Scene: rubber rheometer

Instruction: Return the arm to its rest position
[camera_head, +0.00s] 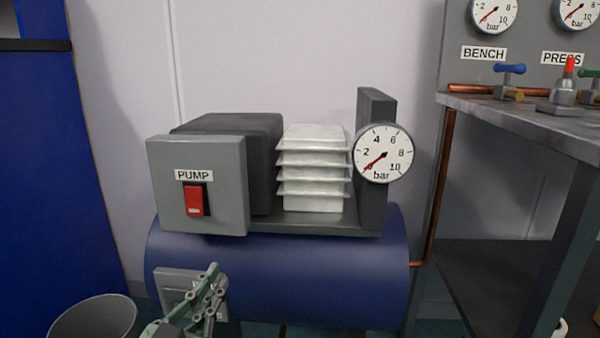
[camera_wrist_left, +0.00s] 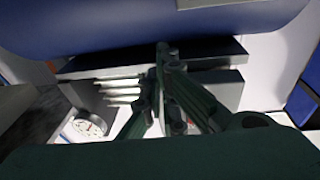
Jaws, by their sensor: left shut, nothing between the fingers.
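My left gripper (camera_head: 212,280) is low in the head view, in front of the blue tank (camera_head: 320,275) of the compressor. Its fingers are shut with nothing between them. In the left wrist view the closed fingers (camera_wrist_left: 162,52) point toward the blue tank (camera_wrist_left: 130,28), with the white fins (camera_wrist_left: 118,92) and a gauge (camera_wrist_left: 88,126) beyond. I cannot tell whether the fingertips touch anything. My right gripper is not in view.
A PUMP box (camera_head: 165,160) with a red switch (camera_head: 194,199) and a bar gauge (camera_head: 384,153) sit above the tank. A grey bin (camera_head: 92,318) stands at lower left. A workbench (camera_head: 510,116) with valves is at right, and a copper pipe (camera_head: 440,190) runs beside it.

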